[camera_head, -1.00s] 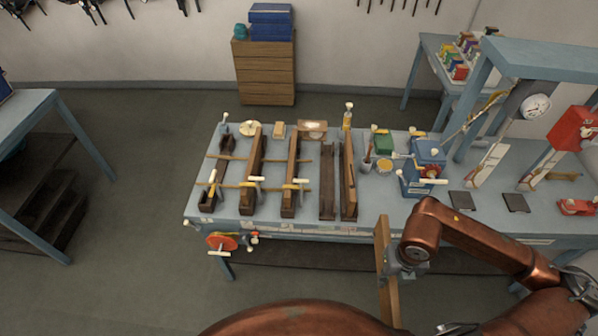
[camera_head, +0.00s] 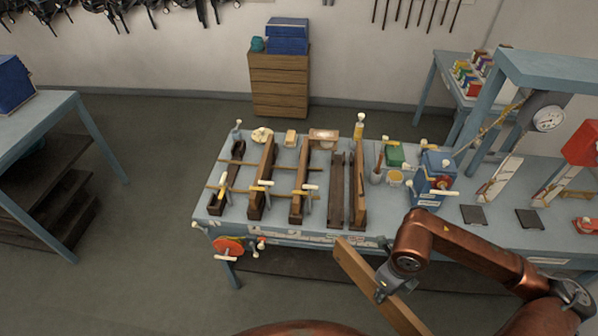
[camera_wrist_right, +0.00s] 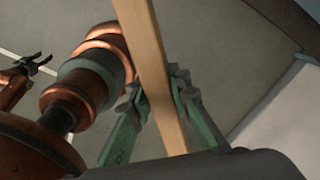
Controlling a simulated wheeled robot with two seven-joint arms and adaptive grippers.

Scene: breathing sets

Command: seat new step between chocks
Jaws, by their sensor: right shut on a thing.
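A long wooden plank (camera_head: 358,266), seemingly the new step, is held in front of the workbench (camera_head: 290,235), slanting with its upper end near the bench's front edge. My right gripper (camera_head: 382,288) is shut on it. In the right wrist view, the plank (camera_wrist_right: 146,45) passes between the green fingers (camera_wrist_right: 158,98). On the bench, dark wooden rails stand side by side, including a flat dark one (camera_head: 338,195) and a taller one (camera_head: 359,190) at the right. I cannot tell which parts are the chocks. My left gripper (camera_wrist_right: 34,65) shows small and empty in the right wrist view, its fingers apart.
Clamps with pale handles (camera_head: 308,187) cross the left rails. A blue vice-like device (camera_head: 435,178) and small pots stand right of the rails. The floor left of the bench is clear.

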